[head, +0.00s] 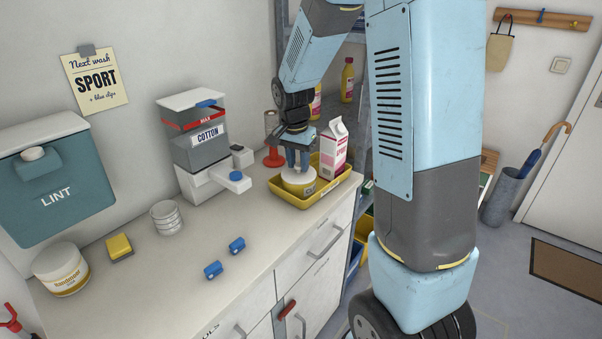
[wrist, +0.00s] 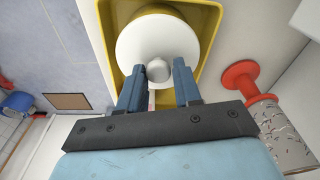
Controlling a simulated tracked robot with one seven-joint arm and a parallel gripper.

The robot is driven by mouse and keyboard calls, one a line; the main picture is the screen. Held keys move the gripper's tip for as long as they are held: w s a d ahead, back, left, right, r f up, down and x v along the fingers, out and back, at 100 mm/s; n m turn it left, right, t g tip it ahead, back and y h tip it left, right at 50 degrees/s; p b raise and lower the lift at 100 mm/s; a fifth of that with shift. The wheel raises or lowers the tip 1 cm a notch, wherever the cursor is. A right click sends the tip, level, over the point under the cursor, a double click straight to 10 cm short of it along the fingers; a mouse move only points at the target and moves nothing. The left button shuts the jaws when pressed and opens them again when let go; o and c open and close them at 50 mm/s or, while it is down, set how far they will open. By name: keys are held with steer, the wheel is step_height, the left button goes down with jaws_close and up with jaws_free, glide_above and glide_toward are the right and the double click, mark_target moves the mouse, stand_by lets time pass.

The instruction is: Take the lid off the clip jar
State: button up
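A squat jar (head: 298,186) with a yellow band stands in a yellow tray (head: 334,191) at the right end of the counter; I cannot read its label. In the wrist view its round white lid (wrist: 135,42) is on, with a grey knob (wrist: 158,70) in the middle. My gripper (head: 297,165) points down over the lid. In the wrist view my gripper (wrist: 160,72) is open, with its blue fingers on either side of the knob and a gap showing on each side. Two blue clips (head: 213,270) (head: 237,244) lie on the counter.
A pink and white carton (head: 333,146) stands in the tray close behind the jar. A red-based holder (head: 273,157) and the grey COTTON dispenser (head: 204,140) are to the left. A ribbed cup (head: 166,217), yellow sponge (head: 120,247) and another jar (head: 62,270) stand further left. The front counter is mostly clear.

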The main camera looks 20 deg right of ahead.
jaws_close()
